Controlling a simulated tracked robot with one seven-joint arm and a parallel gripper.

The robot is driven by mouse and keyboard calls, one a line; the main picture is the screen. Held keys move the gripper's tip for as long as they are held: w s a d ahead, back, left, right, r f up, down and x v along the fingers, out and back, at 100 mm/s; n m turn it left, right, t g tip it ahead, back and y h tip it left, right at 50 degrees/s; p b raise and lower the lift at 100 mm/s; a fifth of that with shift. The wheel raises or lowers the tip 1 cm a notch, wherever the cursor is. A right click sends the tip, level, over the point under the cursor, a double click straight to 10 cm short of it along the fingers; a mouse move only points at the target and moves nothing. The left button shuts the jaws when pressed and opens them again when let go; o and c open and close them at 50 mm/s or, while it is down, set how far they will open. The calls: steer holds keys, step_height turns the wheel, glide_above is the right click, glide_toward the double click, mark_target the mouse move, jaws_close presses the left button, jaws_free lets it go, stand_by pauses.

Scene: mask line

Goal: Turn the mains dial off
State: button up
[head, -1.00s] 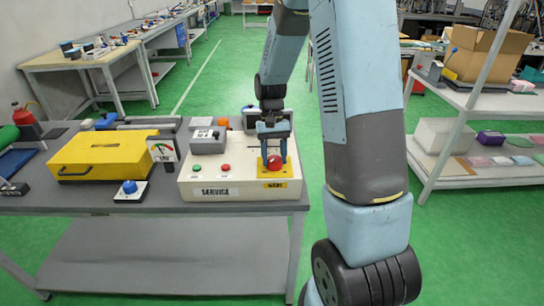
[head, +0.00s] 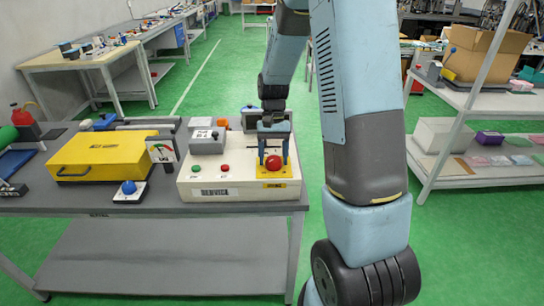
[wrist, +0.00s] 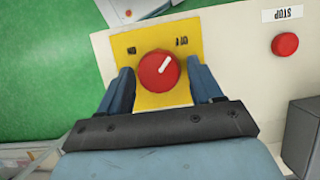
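The mains dial (wrist: 159,71) is a round red knob with a white pointer line, on a yellow plate (wrist: 150,100). In the wrist view the pointer slants up and right, toward the right-hand of two small dark labels; I cannot read them surely. My gripper (wrist: 160,85) is open over the plate. Its fingers stand on either side of the dial, with gaps between them and it. It also shows in the head view (head: 275,158).
A yellow case (head: 100,158) and blue knob (head: 128,187) stand further left on the bench.

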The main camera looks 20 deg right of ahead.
steer(key=shift+o, duration=0.7)
steer(key=v, duration=1.3)
steer(key=shift+w+r, duration=0.2)
steer(key=shift+r, duration=0.15)
steer(key=shift+d, duration=0.15)
steer(key=s+r+n+t, duration=0.1)
steer(key=s+r+t, duration=0.2)
steer(key=s, duration=0.5)
steer(key=s+a+r+n+t+h, duration=0.1)
steer(key=s+r+t, duration=0.2)
steer(key=s+r, duration=0.2)
steer(key=s+a+r+n+t, duration=0.1)
steer(key=s+r+t, duration=0.2)
steer(key=s, duration=0.9)
steer(key=shift+a+r+n+t, duration=0.25)
steer(key=shift+r+n+t, duration=0.15)
steer(key=shift+r, duration=0.05)
